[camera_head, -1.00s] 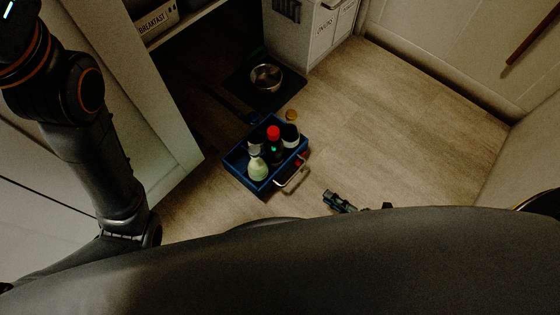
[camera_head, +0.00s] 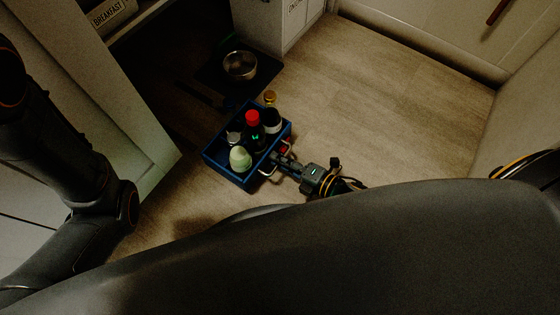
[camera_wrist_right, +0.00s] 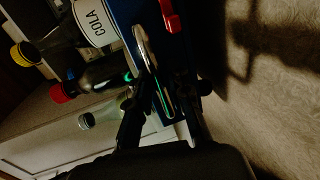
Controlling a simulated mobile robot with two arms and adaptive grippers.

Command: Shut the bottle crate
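The bottle crate (camera_head: 240,181) is a blue open-topped box low over the floor, with several bottles standing in it. Its pale metal handle (camera_head: 267,172) is on the side facing me. My right gripper (camera_head: 281,161) is at this handle. In the right wrist view the handle (camera_wrist_right: 146,50) reaches down between the two fingers of my right gripper (camera_wrist_right: 162,104). The fingers stand apart on either side of it; firm contact cannot be seen. A red part (camera_wrist_right: 170,16) shows on the crate's blue face. My left arm shows at the left, but its gripper is out of view.
A metal bowl (camera_head: 240,65) sits on a dark mat behind the crate. A white cabinet door (camera_head: 135,130) stands left of the crate. Bare wooden floor (camera_head: 390,110) lies open to the right. White cabinets stand at the back.

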